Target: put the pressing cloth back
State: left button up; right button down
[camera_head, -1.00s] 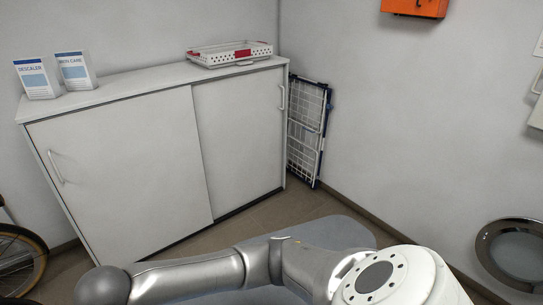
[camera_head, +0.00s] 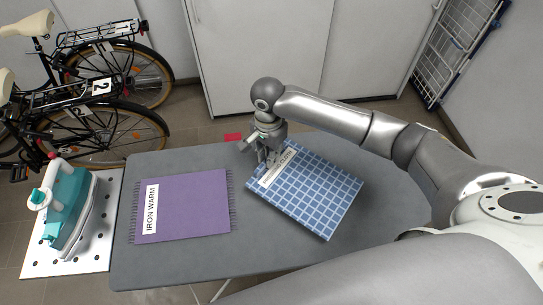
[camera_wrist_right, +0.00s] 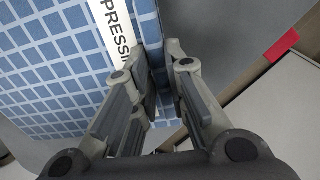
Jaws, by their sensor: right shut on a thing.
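The pressing cloth (camera_head: 312,193) is a blue checked, flat rectangle with a white label at its far-left edge. It is at the right part of the grey ironing board (camera_head: 190,158), and I cannot tell whether it rests on the board or is slightly above it. My right gripper (camera_head: 270,160) is shut on its labelled edge. In the right wrist view the cloth (camera_wrist_right: 50,75) runs in between the fingers (camera_wrist_right: 160,85), and the label is partly hidden. My left gripper is not in view.
A purple "IRON WARM" cloth (camera_head: 190,205) lies on the board's left. A teal iron (camera_head: 68,205) stands on a white perforated plate (camera_head: 110,235) beyond it. Bicycles (camera_head: 90,120) stand behind. A white cabinet (camera_head: 265,50) and drying rack (camera_head: 450,45) are at the back.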

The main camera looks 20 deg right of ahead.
jog(key=shift+w+d+f, duration=0.25)
jog(key=shift+w+f, duration=0.1)
jog(key=shift+f, duration=0.15)
jog(key=shift+w+d+f, duration=0.25)
jog(key=shift+w+f, duration=0.05)
jog(key=shift+f, duration=1.85)
jog(key=c, duration=1.5)
grip_release()
jog(key=shift+o, duration=0.2)
notch_tip(320, 180, up, 12)
jog(key=shift+r+b, duration=0.1)
jog(key=shift+b, duration=0.35)
